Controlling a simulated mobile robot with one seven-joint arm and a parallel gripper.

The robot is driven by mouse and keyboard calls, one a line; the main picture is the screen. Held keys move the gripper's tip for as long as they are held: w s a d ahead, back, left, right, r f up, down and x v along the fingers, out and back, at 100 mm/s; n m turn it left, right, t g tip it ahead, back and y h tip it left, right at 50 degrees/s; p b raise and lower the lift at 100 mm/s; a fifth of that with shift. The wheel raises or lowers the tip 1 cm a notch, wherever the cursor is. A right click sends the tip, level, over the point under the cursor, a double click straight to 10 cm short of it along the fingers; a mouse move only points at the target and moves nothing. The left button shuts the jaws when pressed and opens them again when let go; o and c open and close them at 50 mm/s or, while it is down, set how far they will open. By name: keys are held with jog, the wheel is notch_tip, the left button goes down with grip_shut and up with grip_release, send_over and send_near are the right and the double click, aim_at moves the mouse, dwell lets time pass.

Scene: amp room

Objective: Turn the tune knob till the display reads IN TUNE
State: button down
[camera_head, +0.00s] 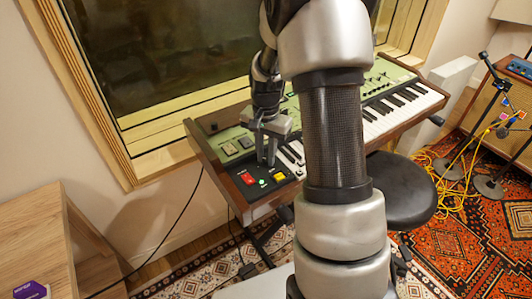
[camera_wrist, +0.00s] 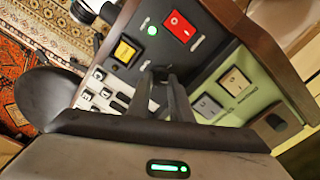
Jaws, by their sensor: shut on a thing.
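My gripper (camera_head: 266,163) is down at the left end of the keyboard (camera_head: 374,115), on its dark control panel. In the wrist view my gripper's two fingers (camera_wrist: 161,76) are close together on a small dark knob, mostly hidden between the fingertips; I take it for the tune knob. A red rocker switch (camera_wrist: 179,26), a lit green lamp (camera_wrist: 153,30) and a yellow button (camera_wrist: 125,51) sit on the panel near the fingers. The red switch (camera_head: 247,178) and yellow button (camera_head: 279,177) also show in the head view. I cannot make out a display reading in either view.
Two pale square buttons (camera_wrist: 235,81) sit on the green part of the panel. A black round stool (camera_head: 400,187) stands in front of the keyboard. A wooden cabinet (camera_head: 45,235) is at left. Yellow cables (camera_head: 452,190) and stands lie on the patterned rug at right.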

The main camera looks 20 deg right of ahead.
aim_at(266, 159)
dwell(0.3)
jog(key=c, duration=1.6)
grip_release()
jog(key=shift+r, duration=0.15)
notch_tip(266, 159, up, 17)
jog(key=p, duration=0.4)
jog(key=shift+r, duration=0.1)
